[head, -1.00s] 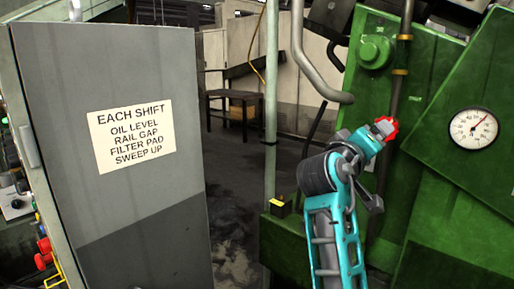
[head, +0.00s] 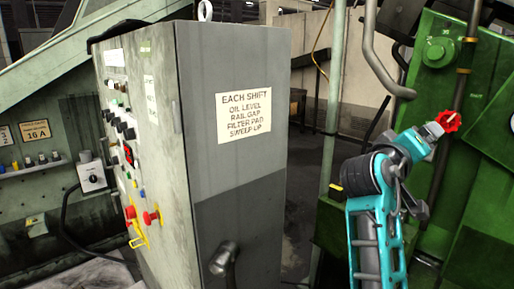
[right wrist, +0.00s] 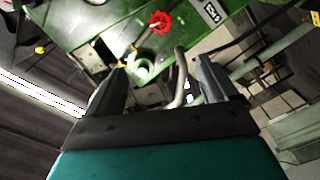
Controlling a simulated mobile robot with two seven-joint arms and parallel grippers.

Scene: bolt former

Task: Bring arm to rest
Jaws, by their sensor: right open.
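My right arm (head: 375,235) is teal with a dark joint and rises at the right of the head view, in front of the green machine. Its upper end lies close to a red handwheel (head: 448,120) in that picture; I cannot tell whether they touch. In the right wrist view my right gripper (right wrist: 160,72) is open, its two dark fingers wide apart with nothing held between them. The red handwheel (right wrist: 160,21) shows beyond the fingertips, apart from them. The fingers cannot be made out in the head view. My left gripper is not in view.
A grey control cabinet (head: 237,170) with a shift notice (head: 243,115) and buttons stands left of my arm. A green machine (head: 470,190) with a round knob (head: 437,51) and pipes stands at the right. Open floor (head: 300,200) shows in a gap between them.

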